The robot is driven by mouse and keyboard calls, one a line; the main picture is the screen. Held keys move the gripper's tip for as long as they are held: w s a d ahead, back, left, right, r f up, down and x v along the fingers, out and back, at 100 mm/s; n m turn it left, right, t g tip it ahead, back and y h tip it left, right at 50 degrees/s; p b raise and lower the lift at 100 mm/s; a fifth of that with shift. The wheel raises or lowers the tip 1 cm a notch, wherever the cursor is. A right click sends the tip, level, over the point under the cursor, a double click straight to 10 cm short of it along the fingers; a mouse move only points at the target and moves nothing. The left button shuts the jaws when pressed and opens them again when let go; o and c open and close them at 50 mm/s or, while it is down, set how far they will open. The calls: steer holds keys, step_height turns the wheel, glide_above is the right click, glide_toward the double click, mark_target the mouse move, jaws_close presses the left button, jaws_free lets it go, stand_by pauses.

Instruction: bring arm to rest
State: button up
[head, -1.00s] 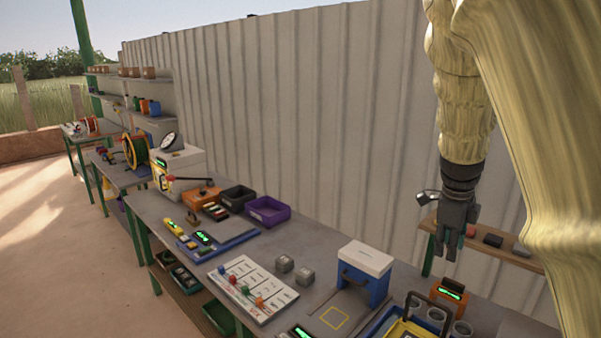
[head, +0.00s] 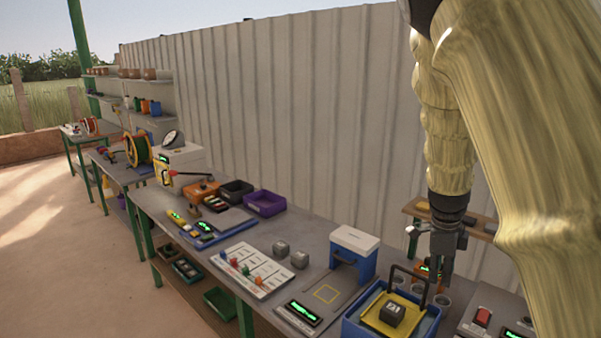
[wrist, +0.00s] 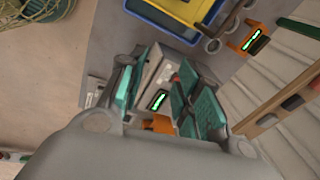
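My gripper (head: 444,262) hangs pointing down at the right of the head view, below my pale yellow arm. In the wrist view its teal-padded fingers (wrist: 160,88) stand apart with nothing held between them. A grey box with a red button and a green display (wrist: 158,78) shows beyond the gap, lower down. In the head view, the gripper overlaps the right side of a blue tray (head: 350,330) with a yellow insert. A dark labelled block (head: 392,313) sits on the insert. I cannot tell the gripper's exact height above the bench.
A blue and white press (head: 354,252) stands left of the gripper. Two grey blocks (head: 290,254) and a white board with coloured pegs (head: 250,270) lie further left. A wall shelf (head: 415,212) is behind the gripper. Grey cups (head: 442,300) stand close beneath it.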

steer(key=s+a+f+n+g, duration=0.1)
steer(key=s+f+n, duration=0.45)
steer(key=f, duration=0.75)
steer(key=s+f+n, duration=0.5)
steer(key=s+f, duration=0.2)
steer(key=f, duration=0.6)
steer(key=s+a+f+n+y, duration=0.1)
steer(key=s+a+f+n, duration=0.4)
steer(key=s, duration=0.5)
steer(key=s+a+f+n, duration=0.2)
steer(key=s+f+n, duration=0.3)
steer(key=s, duration=0.4)
steer(key=s+a+f+n+y, duration=0.1)
steer(key=s+a+f+n, duration=0.3)
steer(key=s+f, duration=0.45)
step_height(320, 180, down, 12)
steer(key=s+b, duration=0.1)
steer(key=b, duration=1.3)
steer(key=shift+d, duration=0.2)
